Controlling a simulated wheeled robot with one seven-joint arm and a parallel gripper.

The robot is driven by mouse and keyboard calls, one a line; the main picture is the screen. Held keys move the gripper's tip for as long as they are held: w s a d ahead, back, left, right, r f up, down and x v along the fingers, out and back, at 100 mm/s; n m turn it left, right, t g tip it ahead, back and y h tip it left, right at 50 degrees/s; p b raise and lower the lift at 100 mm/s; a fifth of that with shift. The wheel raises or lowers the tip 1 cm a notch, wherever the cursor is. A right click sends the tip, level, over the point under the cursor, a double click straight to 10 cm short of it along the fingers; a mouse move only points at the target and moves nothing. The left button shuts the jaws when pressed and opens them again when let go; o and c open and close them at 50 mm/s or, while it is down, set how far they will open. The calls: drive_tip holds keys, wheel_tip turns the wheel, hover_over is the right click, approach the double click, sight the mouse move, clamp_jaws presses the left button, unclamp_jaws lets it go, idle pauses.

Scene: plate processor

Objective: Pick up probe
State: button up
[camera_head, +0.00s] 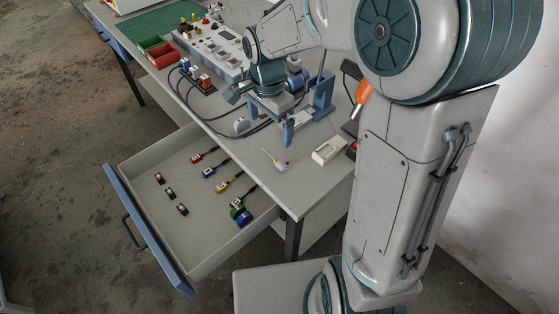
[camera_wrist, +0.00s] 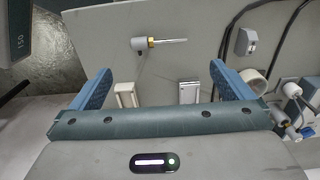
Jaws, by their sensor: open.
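The probe is a pale grey handle with a brass collar and a thin metal rod. It lies on the grey table near its front edge in the head view (camera_head: 280,164). In the wrist view the probe (camera_wrist: 140,43) lies beyond the fingertips, its rod pointing right. My gripper (camera_head: 306,113) is open and empty above the table, behind the probe in the head view. Its two blue fingers are spread wide in the wrist view (camera_wrist: 163,84). The probe is clear of both fingers.
An open drawer (camera_head: 155,222) below holds several coloured connectors. A small white box (camera_head: 328,150) and an orange-handled tool (camera_head: 362,93) lie right of the probe. Black cables and a grey socket (camera_head: 241,125) lie left. Red and green bins (camera_head: 160,54) stand farther back.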

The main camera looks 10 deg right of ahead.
hover_over(273, 159)
drive_tip(key=f, duration=0.6)
drive_tip(key=shift+a, duration=0.25)
drive_tip(key=shift+d+f, duration=0.15)
drive_tip(key=shift+f, duration=1.25)
drive_tip(key=shift+d+f, duration=0.1)
drive_tip(key=shift+f, duration=1.3)
drive_tip(key=c, duration=0.7)
